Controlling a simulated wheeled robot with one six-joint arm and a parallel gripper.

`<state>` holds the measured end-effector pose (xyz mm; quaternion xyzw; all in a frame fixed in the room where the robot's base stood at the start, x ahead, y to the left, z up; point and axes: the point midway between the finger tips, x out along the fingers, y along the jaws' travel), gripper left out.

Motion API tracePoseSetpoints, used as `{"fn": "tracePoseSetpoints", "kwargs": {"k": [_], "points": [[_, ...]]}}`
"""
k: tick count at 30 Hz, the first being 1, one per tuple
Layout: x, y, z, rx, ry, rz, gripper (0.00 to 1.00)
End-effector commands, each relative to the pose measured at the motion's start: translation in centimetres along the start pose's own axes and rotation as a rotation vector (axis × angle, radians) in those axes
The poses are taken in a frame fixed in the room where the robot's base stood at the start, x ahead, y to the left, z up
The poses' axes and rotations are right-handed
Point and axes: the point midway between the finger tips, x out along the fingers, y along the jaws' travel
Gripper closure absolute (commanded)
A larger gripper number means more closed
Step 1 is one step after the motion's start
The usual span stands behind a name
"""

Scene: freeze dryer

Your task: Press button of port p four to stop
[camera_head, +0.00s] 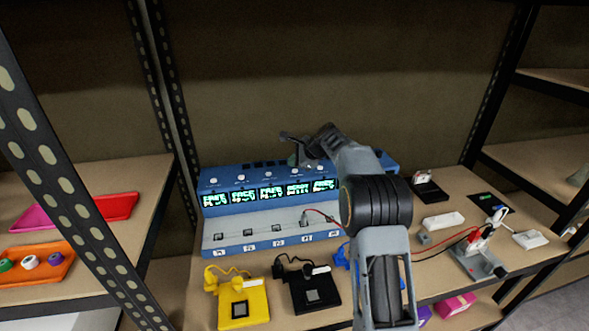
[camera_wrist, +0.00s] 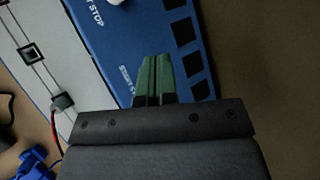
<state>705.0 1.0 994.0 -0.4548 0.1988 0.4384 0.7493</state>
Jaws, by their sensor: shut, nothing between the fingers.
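The blue freeze dryer (camera_head: 225,180) stands on the shelf, with a row of green-lit displays (camera_head: 270,191) and white round buttons along its sloped top. Port labels run along its front edge; they are too small to read surely. My gripper (camera_head: 293,150) is over the back right part of the top panel. In the wrist view my gripper (camera_wrist: 155,72) shows its green fingertips shut together, empty, by a "START STOP" label on the blue panel (camera_wrist: 135,40). The button at that label is not visible, and contact cannot be told. Another white button (camera_wrist: 115,2) shows at the top edge.
A yellow block (camera_head: 256,302) and a black block (camera_head: 328,293) with cables lie in front of the dryer. A red cable leads from one port to a power strip (camera_head: 480,262) at right. Metal shelf posts (camera_head: 75,190) stand at the left.

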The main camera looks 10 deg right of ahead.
Motion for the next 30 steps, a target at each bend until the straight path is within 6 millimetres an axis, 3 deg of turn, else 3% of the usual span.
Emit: {"fn": "tracePoseSetpoints", "kwargs": {"k": [10, 24, 30], "points": [[-0.4, -0.3, 0.3, 0.0, 0.0, 0.0, 1.0], [-3.7, -2.7, 2.7, 0.0, 0.0, 0.0, 1.0], [-4.2, -3.1, 3.1, 0.0, 0.0, 0.0, 1.0]]}}
